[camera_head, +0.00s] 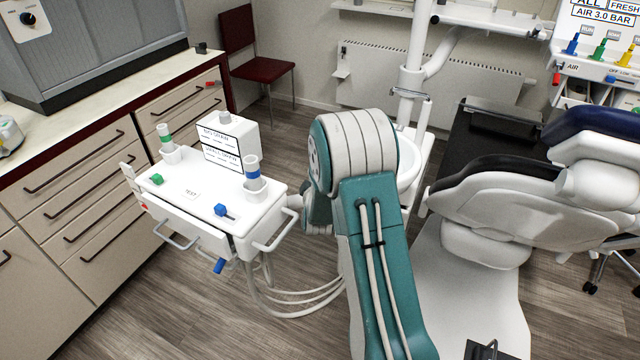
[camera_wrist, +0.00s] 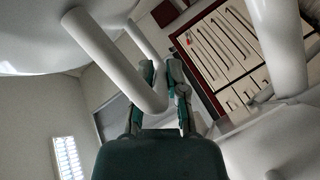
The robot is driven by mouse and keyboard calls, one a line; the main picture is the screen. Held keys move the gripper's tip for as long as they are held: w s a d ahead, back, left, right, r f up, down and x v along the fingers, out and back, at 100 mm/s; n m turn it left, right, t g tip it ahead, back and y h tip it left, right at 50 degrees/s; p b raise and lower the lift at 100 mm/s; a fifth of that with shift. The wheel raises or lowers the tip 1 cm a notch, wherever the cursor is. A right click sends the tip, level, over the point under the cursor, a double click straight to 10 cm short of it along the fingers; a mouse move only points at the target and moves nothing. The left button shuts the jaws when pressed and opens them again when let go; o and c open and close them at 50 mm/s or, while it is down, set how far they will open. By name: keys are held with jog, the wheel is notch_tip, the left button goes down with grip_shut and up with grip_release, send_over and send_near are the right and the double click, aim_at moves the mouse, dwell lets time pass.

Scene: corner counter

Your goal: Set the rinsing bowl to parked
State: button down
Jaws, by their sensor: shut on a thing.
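The rinsing bowl (camera_head: 409,165) is white and stands on the dental unit, just right of my teal arm, which hides part of it. A large white curved surface, which looks like the bowl's underside, fills the upper left of the wrist view (camera_wrist: 45,35). A bent white bar (camera_wrist: 105,55) runs from there to my gripper (camera_wrist: 163,72). My gripper is shut on this bar near its bend. In the head view my own arm hides the gripper and the bar. A parked mark cannot be made out.
A white instrument unit (camera_head: 195,195) with hoses stands left of my arm. The patient chair (camera_head: 520,200) is on the right, with a white column (camera_head: 412,75) behind the bowl. Drawer cabinets (camera_head: 85,190) line the left.

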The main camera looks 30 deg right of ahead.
jog(key=shift+w+a+f+h, duration=0.2)
jog(key=shift+w+h, duration=0.1)
jog(key=shift+w, duration=0.2)
jog(key=c, duration=0.7)
grip_release()
jog(key=shift+r, duration=0.1)
jog(key=shift+s, duration=0.15)
jog(key=v, duration=1.1)
jog(key=shift+s+a+r, duration=0.15)
jog(key=shift+s+a, duration=0.1)
